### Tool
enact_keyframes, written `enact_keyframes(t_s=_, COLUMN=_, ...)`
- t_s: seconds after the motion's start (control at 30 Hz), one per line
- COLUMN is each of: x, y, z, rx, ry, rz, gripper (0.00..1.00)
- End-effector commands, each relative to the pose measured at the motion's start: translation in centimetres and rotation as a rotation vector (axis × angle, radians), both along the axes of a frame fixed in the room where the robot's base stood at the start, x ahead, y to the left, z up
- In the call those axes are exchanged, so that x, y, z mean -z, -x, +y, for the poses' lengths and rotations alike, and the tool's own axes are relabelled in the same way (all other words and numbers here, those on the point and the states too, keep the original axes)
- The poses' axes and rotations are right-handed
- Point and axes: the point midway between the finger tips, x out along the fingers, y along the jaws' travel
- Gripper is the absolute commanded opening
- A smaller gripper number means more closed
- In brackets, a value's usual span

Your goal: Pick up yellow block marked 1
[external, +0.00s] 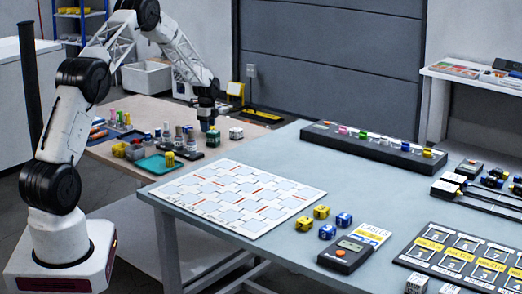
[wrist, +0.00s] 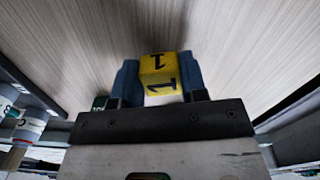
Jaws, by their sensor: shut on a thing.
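The yellow block marked 1 (wrist: 160,77) sits between the two blue fingers of my gripper (wrist: 160,84) in the wrist view. My gripper is shut on it, and dark "1" marks show on two of its faces. In the external view my gripper (external: 209,127) points down over the wooden side table, near its right part. I cannot make out the held block in that view.
Bottles and small containers stand on the wooden table (external: 130,172), close to my gripper, with a white patterned cube (external: 236,133) to its right. The grey table (external: 290,165) carries a checkered board (external: 240,196), yellow cubes (external: 321,212), blue cubes (external: 327,232) and a black strip (external: 372,146). Its middle is clear.

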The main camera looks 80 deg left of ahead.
Motion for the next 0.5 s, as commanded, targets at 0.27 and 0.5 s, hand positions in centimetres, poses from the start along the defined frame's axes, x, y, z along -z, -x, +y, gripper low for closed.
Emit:
enact_keyframes(t_s=0.27, x=-4.2, y=0.0, z=0.0, rx=0.000, ry=-0.003, rz=-0.002, gripper=0.17)
enact_keyframes(t_s=0.5, x=-9.1, y=0.0, z=0.1, rx=0.000, ry=-0.003, rz=-0.002, gripper=0.17)
